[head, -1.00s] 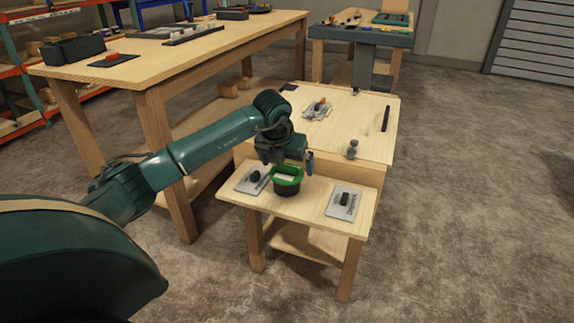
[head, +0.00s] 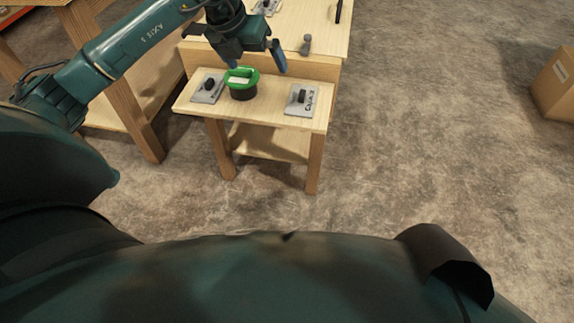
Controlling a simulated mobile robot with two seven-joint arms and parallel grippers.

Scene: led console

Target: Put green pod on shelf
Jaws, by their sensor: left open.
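The green pod (head: 243,84) is a dark round body with a bright green rim and a pale top. It stands upright on the small wooden side table (head: 272,106), between two grey plates. My left gripper (head: 256,66) is open and empty just above and behind the pod. One finger is close to the pod's back edge and the blue-tipped other finger is off to its right. A lower wooden shelf (head: 268,142) shows under the small table, with nothing seen on it. My right gripper is not in view.
A grey plate with a black knob (head: 208,86) lies left of the pod, and a labelled plate with a black switch (head: 301,98) lies right. A grey knob (head: 306,45) stands on the higher table behind. A cardboard box (head: 555,85) stands far right. The floor between is clear.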

